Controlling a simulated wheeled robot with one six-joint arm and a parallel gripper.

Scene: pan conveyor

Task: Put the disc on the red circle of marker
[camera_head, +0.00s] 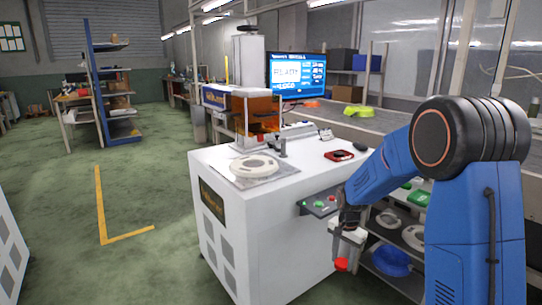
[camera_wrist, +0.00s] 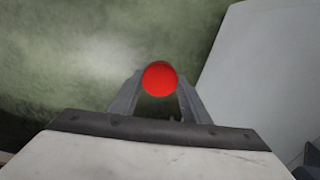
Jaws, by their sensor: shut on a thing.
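A red round piece, which looks like the disc (camera_wrist: 160,78), is held between the two fingertips of my gripper (camera_wrist: 158,84) in the wrist view. In the head view the red disc (camera_head: 341,265) hangs below my gripper (camera_head: 343,256), beside the right side of the white machine cabinet and lower than its top. The marker (camera_head: 257,113), with an orange window, stands on the white cabinet (camera_head: 230,215). I cannot make out a red circle on it for certain. A small red and black item (camera_head: 338,155) lies on the cabinet top.
A pale round part (camera_head: 254,167) lies on a sheet on the cabinet top. A small button panel (camera_head: 320,204) juts from the cabinet's side. A shelf with a blue bowl (camera_head: 391,261) and round parts stands at the right. A monitor (camera_head: 297,76) stands behind.

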